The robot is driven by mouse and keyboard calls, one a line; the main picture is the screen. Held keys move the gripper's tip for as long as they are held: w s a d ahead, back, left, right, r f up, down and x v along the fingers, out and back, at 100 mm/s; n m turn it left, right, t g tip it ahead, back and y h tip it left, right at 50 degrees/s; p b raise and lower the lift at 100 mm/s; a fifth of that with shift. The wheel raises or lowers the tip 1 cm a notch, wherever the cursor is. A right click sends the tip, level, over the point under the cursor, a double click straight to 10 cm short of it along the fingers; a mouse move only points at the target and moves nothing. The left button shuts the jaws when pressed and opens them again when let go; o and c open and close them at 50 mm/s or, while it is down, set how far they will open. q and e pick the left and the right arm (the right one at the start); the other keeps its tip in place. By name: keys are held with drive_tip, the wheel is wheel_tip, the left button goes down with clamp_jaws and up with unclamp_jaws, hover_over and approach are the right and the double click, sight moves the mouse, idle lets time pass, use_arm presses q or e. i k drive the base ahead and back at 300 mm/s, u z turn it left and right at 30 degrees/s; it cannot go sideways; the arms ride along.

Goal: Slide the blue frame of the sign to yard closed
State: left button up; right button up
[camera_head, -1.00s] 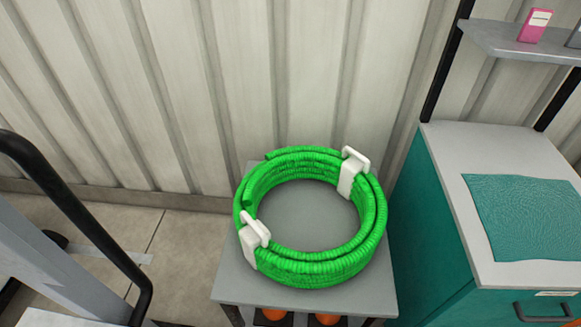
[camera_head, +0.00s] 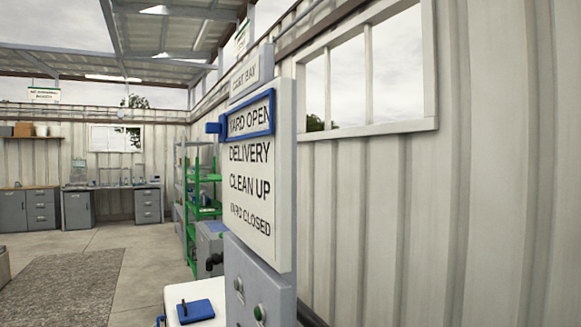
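The sign (camera_head: 284,180) is a white board on a grey upright panel, seen at an angle near the middle of the head view. Its lines read, from top to bottom, YARD OPEN, DELIVERY, CLEAN UP and YARD CLOSED. The blue frame (camera_head: 250,134) is around the top line, YARD OPEN. A blue tab (camera_head: 213,128) sticks out from the frame's left side. The bottom line, YARD CLOSED (camera_head: 251,220), has no frame around it. Neither of my grippers is in view.
A grey panel with knobs (camera_head: 250,290) is below the sign. A white surface with a blue item (camera_head: 195,311) stands at its lower left. Green shelving (camera_head: 203,195) is behind, left of the sign. A rug (camera_head: 65,285) lies on open floor at left.

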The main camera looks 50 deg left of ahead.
sight(220, 128)
drive_tip(key=u, duration=1.95)
